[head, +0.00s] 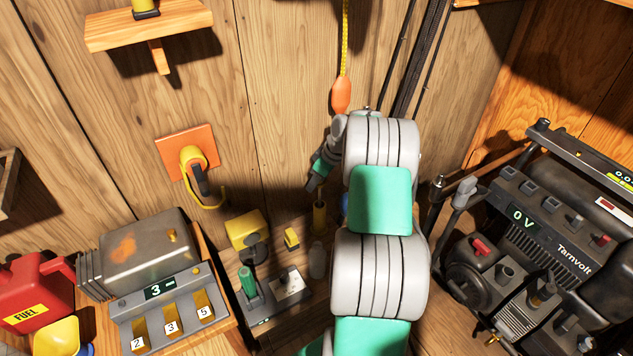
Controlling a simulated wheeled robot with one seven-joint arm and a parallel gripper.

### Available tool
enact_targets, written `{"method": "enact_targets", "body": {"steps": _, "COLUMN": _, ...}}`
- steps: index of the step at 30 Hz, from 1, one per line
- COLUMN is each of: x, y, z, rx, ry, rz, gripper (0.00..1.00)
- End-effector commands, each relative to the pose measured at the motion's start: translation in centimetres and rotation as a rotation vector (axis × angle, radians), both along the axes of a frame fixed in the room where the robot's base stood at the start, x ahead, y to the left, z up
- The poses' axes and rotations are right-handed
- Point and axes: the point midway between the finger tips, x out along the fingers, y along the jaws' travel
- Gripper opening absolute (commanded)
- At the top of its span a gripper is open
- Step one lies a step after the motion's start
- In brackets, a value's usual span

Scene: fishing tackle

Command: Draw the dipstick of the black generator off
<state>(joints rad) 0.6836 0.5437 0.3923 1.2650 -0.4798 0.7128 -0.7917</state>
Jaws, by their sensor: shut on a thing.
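The black generator (560,245), marked Tarnvolt and with a 0 V display, stands at the right. Its brass-coloured fittings (543,291) and red knob (480,247) show on its near side. I cannot make out a dipstick on it. My gripper (314,184) is left of my arm, well away from the generator and near the plank wall. It is small in view and points down, shut on a thin thing mostly hidden by the fingers.
A grey unit with a "3" display (158,292) and a red fuel can (35,292) stand at the left. A green-handled device (248,283) is in the middle. An orange float (341,94) hangs above. My arm hides the middle right.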

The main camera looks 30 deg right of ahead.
Motion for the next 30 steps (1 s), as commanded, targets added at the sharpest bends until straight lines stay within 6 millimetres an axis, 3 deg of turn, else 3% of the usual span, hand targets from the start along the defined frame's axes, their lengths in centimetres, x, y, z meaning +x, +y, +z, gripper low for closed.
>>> {"method": "enact_targets", "body": {"steps": 18, "x": 0.0, "y": 0.0, "z": 4.6, "rx": -0.001, "ry": 0.000, "rz": 0.000, "gripper": 0.03}}
{"method": "enact_targets", "body": {"steps": 30, "x": 0.1, "y": 0.3, "z": 5.1, "rx": -0.001, "ry": -0.001, "rz": -0.002, "gripper": 0.03}}
